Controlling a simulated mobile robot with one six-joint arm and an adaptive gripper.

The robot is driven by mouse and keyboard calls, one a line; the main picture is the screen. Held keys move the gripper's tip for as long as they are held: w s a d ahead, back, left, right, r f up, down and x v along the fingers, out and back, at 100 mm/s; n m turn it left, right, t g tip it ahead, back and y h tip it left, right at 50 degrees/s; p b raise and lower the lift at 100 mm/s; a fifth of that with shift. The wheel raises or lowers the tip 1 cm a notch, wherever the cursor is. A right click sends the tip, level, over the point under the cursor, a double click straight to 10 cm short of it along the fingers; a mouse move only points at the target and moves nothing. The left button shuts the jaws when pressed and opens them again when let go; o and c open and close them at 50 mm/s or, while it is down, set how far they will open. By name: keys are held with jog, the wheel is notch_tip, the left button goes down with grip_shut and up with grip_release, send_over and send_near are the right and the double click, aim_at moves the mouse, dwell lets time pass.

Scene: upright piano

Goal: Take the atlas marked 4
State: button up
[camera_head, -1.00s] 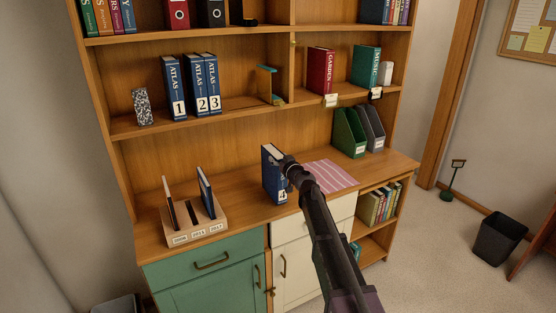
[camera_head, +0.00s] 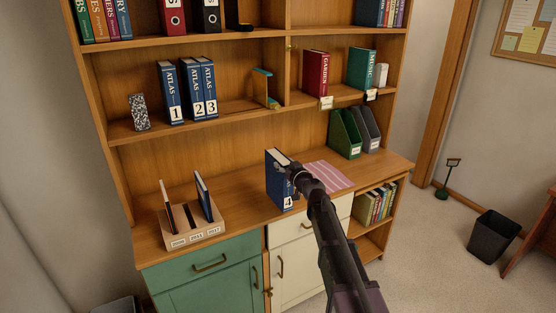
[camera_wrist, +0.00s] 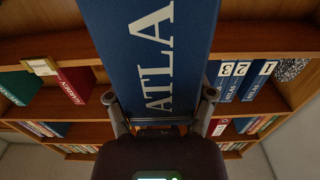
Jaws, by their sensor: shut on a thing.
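The atlas marked 4 (camera_head: 278,180) is a blue book standing upright at the counter of the bookcase. My gripper (camera_head: 296,172) is at its spine, and the arm reaches in from the lower right. In the wrist view the blue spine with the letters ATLA (camera_wrist: 158,60) fills the middle, and my gripper (camera_wrist: 162,108) has one finger on each side of it, shut on it. The 4 is hidden in the wrist view. Whether the atlas's lower edge touches the counter, I cannot tell.
Atlases 1, 2 and 3 (camera_head: 190,92) stand on the shelf above, with free room right of them before a teal bookend (camera_head: 262,86). A wooden holder (camera_head: 194,229) sits on the counter's left. A striped pink cloth (camera_head: 328,177) lies right of the atlas.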

jog(key=v, duration=0.6)
jog(key=r+v, duration=0.1)
jog(key=v, duration=0.2)
jog(key=shift+p, duration=0.3)
dwell(0.3)
